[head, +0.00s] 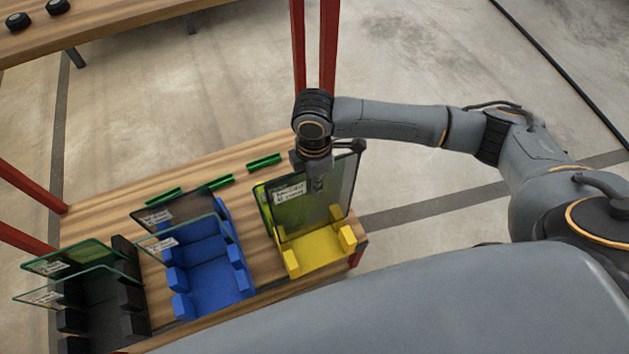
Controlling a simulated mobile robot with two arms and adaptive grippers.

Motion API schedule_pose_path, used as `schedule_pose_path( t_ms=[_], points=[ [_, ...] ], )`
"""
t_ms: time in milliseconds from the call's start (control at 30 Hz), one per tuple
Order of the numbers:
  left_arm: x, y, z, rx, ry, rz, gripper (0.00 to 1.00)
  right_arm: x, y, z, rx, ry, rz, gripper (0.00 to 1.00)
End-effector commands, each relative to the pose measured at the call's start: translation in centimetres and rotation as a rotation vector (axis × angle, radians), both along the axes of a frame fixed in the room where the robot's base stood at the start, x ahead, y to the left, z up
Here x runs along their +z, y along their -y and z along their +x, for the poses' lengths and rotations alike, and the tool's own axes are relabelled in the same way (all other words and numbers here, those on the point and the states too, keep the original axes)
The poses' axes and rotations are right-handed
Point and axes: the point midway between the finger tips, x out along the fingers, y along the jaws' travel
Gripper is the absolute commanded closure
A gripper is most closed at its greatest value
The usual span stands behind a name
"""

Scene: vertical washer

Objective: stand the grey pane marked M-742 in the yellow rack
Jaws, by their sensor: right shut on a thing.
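A grey, see-through pane (338,198) with a dark edge stands nearly upright at the yellow rack (322,250). A white label is on its left part; its print is too small to read. My right gripper (317,185) is shut on the pane at its upper middle, above the rack. The pane's lower edge is down at the rack, between its uprights; I cannot tell whether it is seated in a slot. Part of the rack shows yellow-green through the pane. My left gripper is not in view.
A blue rack (218,278) and a black rack (105,318) stand to the left, both holding labelled glass panes. Green strips (264,161) lie along the back of the wooden table (115,205). Red posts (328,45) rise behind it. Another table (110,22) is at upper left.

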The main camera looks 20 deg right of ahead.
Motion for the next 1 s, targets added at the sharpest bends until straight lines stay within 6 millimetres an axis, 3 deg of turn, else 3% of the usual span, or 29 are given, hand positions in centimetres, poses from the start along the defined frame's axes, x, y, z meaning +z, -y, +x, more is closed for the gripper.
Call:
schedule_pose_path(
  t_ms=[167,1000],
  points=[
    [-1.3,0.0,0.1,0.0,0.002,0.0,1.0,-1.0,0.0,0.1,0.0,0.005,0.002,1.0],
    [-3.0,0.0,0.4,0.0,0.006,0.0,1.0,-5.7,-0.1,0.1,0.0,0.003,0.002,1.0]
  ],
)
